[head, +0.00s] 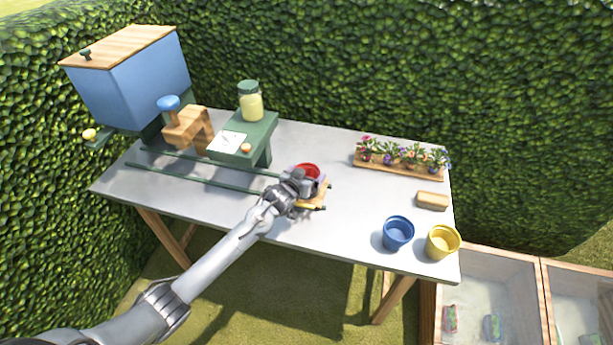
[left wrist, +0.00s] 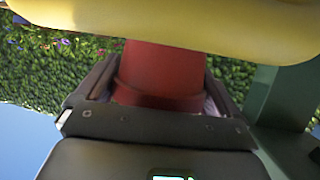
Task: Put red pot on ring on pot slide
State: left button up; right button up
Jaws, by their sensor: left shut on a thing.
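The red pot (head: 308,170) is at the right end of the pot slide, over its wooden carriage (head: 313,198). My left gripper (head: 300,182) is shut on the red pot. In the left wrist view the red pot (left wrist: 162,75) sits between the two fingers, with a yellow-orange surface across the top of the picture. The gripper hides the pot's lower part and most of the ring in the head view, so I cannot tell whether the pot rests in the ring. The slide's green rails (head: 205,180) run left along the table. My right gripper is not in view.
A blue pot (head: 398,234) and a yellow pot (head: 443,242) stand at the table's front right. A flower tray (head: 357,164) and a wooden block (head: 432,201) lie behind them. A green stand (head: 262,137) with a jar (head: 251,105) and a blue hopper (head: 135,90) stand left.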

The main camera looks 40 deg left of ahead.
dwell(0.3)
pick_arm(q)
jog(key=o, duration=0.7)
jog(key=shift+f, duration=0.15)
